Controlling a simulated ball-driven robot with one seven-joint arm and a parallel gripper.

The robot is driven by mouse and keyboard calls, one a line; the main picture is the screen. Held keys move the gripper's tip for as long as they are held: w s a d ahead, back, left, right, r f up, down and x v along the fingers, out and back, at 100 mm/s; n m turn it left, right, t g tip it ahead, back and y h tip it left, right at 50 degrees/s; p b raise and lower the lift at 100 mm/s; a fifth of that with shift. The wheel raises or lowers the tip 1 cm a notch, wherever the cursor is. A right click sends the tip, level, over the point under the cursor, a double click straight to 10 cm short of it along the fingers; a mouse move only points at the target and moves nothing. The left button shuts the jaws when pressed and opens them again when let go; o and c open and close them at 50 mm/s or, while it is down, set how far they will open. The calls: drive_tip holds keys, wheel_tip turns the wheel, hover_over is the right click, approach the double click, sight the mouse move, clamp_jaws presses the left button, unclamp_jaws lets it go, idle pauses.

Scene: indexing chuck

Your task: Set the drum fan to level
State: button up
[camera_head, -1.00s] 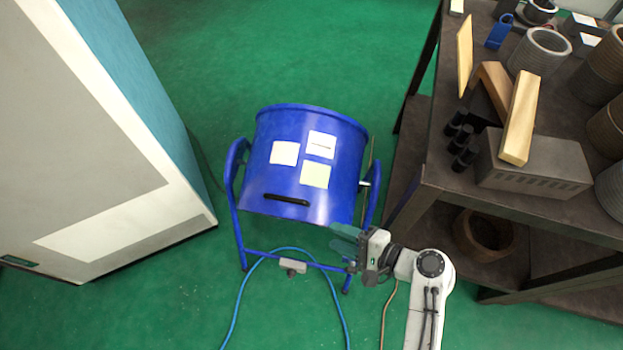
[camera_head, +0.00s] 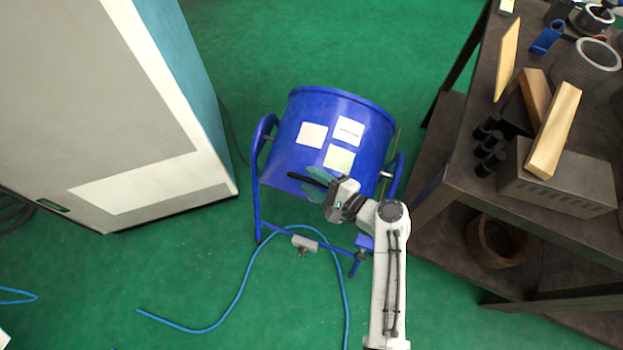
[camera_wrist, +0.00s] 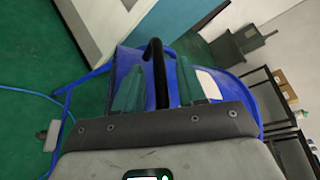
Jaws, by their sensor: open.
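The blue drum fan (camera_head: 385,135) sits in a blue tube stand (camera_head: 257,200) on the green floor, three pale labels on its side. It looks tilted; I cannot tell the exact angle. Its black bar handle (camera_head: 303,179) is low on the near side, partly hidden by my gripper (camera_head: 317,184). In the wrist view the handle (camera_wrist: 157,75) rises between the two green fingers of my open gripper (camera_wrist: 162,88). The fingers stand on either side of it with the drum (camera_wrist: 183,78) behind. I cannot tell whether they touch it.
A dark workbench (camera_head: 452,190) with wood blocks (camera_head: 553,130) and metal parts stands at the right. A large white and teal cabinet (camera_head: 150,90) stands at the left. A blue hose (camera_head: 240,290) lies on the floor in front. The floor beyond the drum is clear.

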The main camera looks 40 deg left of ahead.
drive_tip(key=shift+a+f, duration=0.1)
drive_tip(key=shift+a, duration=0.35)
clamp_jaws()
idle(0.4)
